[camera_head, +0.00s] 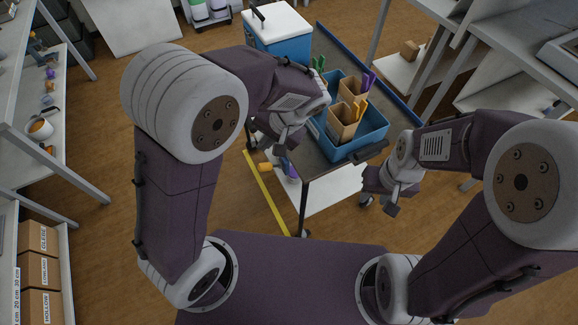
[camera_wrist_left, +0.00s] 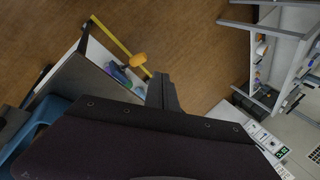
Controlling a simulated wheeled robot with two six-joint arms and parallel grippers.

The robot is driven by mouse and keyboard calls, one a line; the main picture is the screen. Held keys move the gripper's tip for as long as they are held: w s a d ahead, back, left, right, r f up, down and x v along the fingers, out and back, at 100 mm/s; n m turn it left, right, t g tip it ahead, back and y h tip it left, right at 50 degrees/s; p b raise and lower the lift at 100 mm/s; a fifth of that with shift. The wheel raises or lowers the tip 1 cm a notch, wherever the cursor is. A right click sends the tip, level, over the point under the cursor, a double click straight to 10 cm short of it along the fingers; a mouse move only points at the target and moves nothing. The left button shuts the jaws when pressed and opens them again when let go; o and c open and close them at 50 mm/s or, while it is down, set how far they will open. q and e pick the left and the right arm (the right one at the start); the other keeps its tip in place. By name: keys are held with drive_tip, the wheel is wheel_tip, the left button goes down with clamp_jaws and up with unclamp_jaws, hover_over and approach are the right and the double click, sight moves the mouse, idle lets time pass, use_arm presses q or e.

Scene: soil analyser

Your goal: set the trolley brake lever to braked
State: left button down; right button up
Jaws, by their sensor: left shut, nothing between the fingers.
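The grey-topped trolley (camera_head: 318,172) stands in front of me. An orange knob (camera_head: 265,168), which looks like the end of the brake lever, sticks out low on its left side. It also shows in the left wrist view (camera_wrist_left: 136,60), with a small blue-grey part (camera_wrist_left: 118,73) beside it; the lever's setting is not clear. My left gripper (camera_head: 284,148) is over the trolley's near left side, above and apart from the knob. Its dark fingers (camera_wrist_left: 162,92) are shut and empty. My right gripper (camera_head: 379,206) is at the trolley's near right corner, its fingers apart and empty.
On the trolley are a blue tray (camera_head: 372,140) with cardboard boxes (camera_head: 343,124) and a blue cooler with a white lid (camera_head: 280,27). A yellow strip (camera_head: 266,192) lies on the floor by the trolley's left side. Shelves (camera_head: 62,150) stand at left; floor between is clear.

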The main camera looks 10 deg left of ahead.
use_arm(q)
drive_tip(key=s+d+f+m+t, duration=0.1)
drive_tip(key=s+d+f+m, duration=0.1)
drive_tip(key=d, duration=0.5)
drive_tip(key=shift+d+f+m+b, duration=0.15)
drive_tip(key=shift+f+m+b, duration=0.25)
drive_tip(key=shift+f, duration=0.15)
drive_tip(key=shift+f, duration=0.1)
drive_tip(key=b, duration=0.2)
approach(268, 168)
wheel_tip(268, 168, down, 3)
drive_tip(key=shift+w+a+f, duration=0.25)
drive_tip(key=shift+a+f, duration=0.25)
drive_tip(key=shift+w+a+f, duration=0.25)
drive_tip(key=shift+a+f, duration=0.25)
drive_tip(key=shift+w+a+f, duration=0.2)
drive_tip(key=shift+a+f, duration=0.05)
drive_tip(key=shift+a, duration=0.05)
